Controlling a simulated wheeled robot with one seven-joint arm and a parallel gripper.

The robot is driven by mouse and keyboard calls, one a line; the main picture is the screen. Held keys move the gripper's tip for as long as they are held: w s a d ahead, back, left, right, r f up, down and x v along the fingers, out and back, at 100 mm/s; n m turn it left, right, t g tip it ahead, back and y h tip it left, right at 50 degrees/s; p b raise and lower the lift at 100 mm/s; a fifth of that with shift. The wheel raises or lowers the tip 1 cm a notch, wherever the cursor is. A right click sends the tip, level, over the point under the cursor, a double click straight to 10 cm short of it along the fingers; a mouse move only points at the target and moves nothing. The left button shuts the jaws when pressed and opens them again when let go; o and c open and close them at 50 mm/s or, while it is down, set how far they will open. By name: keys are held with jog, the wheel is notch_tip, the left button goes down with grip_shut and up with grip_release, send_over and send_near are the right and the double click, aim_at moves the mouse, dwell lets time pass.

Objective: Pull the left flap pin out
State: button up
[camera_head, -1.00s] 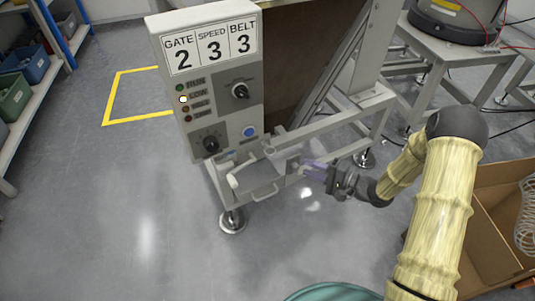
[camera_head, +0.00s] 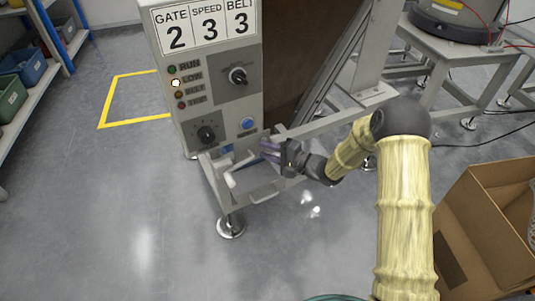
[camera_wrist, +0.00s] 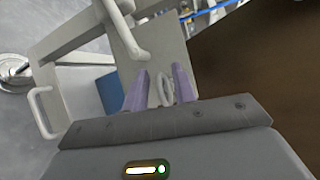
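My gripper (camera_wrist: 160,78) is open in the wrist view, its two purple fingers apart. A small pale ring (camera_wrist: 167,91), which looks like the pull of the flap pin, stands between the fingers with a gap visible on either side. A light grey plate (camera_wrist: 158,52) lies behind the ring; I cannot tell if it is the flap. In the head view my gripper (camera_head: 264,150) is at the machine's lower front, just right of and below the blue button. There the fingers and arm hide the pin.
The control panel (camera_head: 207,85) stands above my gripper. A white bent handle (camera_wrist: 125,32) and a looped grey handle (camera_wrist: 38,108) are close by at left in the wrist view. An open cardboard box (camera_head: 485,225) is at right.

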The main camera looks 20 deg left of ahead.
jog(key=shift+a, duration=0.2)
grip_shut()
